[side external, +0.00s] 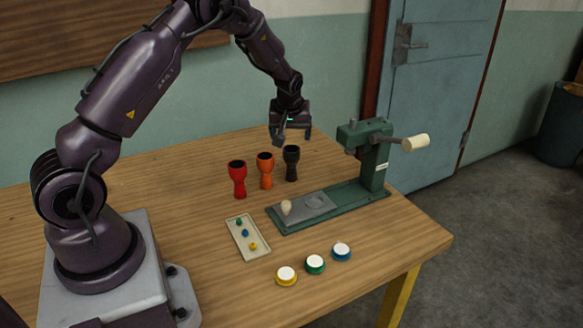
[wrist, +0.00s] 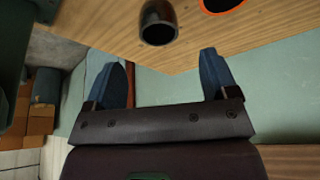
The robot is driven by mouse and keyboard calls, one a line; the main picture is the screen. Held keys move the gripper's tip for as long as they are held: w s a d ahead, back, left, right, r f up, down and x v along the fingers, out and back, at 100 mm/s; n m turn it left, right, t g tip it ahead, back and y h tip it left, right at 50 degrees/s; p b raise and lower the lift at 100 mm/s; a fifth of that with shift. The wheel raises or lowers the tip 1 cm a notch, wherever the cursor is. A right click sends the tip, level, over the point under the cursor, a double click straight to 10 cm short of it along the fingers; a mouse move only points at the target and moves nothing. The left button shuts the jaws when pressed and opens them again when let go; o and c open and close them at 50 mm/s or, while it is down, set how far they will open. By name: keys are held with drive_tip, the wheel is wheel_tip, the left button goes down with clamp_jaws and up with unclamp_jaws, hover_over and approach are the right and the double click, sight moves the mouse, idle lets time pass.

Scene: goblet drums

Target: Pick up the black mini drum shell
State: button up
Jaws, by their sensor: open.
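The black mini drum shell (side external: 291,164) stands upright on the wooden table, at the right end of a row with an orange shell (side external: 265,170) and a red shell (side external: 237,178). My gripper (side external: 292,142) is open and empty, and in the side view its fingers appear just above the black shell. In the wrist view the black shell (wrist: 158,24) shows its dark open mouth at the top, beyond the gap between the fingertips (wrist: 160,62). The orange shell's rim (wrist: 222,5) is cut off at the top edge there.
A green press (side external: 376,165) with a cream-handled lever stands right of the shells. A tray (side external: 247,237) with small coloured pieces lies in front. Yellow, green and blue pieces with white tops (side external: 315,264) sit near the front edge. The table left of the shells is clear.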

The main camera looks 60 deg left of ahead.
sight(291, 164)
drive_tip(key=x, duration=0.9)
drive_tip(key=shift+d, duration=0.1)
drive_tip(key=c, duration=1)
